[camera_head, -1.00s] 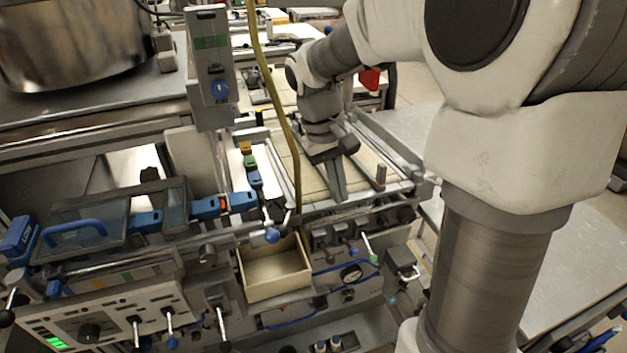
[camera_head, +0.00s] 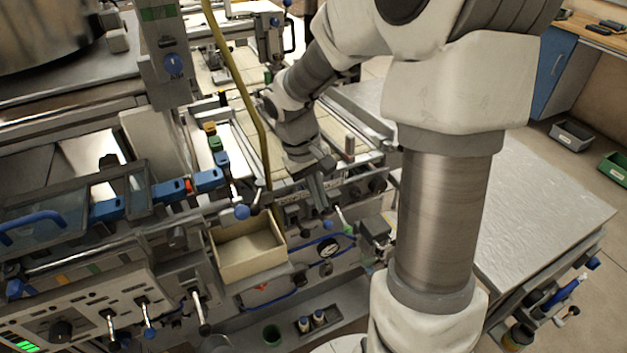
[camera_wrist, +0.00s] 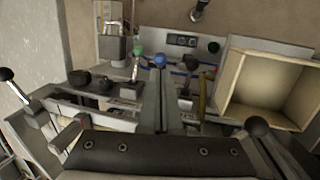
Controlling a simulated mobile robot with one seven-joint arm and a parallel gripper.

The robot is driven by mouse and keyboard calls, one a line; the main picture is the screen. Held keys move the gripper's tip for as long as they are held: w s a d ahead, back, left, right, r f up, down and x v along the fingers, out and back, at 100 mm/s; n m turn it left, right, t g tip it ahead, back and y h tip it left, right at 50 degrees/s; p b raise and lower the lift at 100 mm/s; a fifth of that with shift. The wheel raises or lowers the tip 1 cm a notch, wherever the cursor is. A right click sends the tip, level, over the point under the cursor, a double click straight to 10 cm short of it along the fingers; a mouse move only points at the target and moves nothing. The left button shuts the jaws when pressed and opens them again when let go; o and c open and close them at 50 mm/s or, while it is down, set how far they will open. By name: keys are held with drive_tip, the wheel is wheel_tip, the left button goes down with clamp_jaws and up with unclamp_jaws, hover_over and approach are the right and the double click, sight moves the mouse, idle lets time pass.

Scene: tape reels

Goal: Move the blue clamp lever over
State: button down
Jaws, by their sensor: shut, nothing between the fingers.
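A small blue ball knob (camera_wrist: 159,60) shows in the wrist view just beyond the tips of my gripper (camera_wrist: 158,78). I cannot tell whether they touch. In the head view a small blue spot (camera_head: 328,224) is at the front panel, just below my gripper (camera_head: 322,205). My gripper is shut and empty, pointing down at the front edge of the machine. Another lever with a larger blue ball (camera_head: 241,212) stands behind the cream box. The pictures do not settle which one is the clamp lever.
The open cream box (camera_head: 250,268) is left of my gripper in the head view. A green knob (camera_wrist: 138,50) and a black knob (camera_wrist: 190,62) flank the small blue knob. A yellow hose (camera_head: 240,85) hangs behind.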

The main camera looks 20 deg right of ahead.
sight(327, 221)
drive_tip(key=shift+x, duration=2.2)
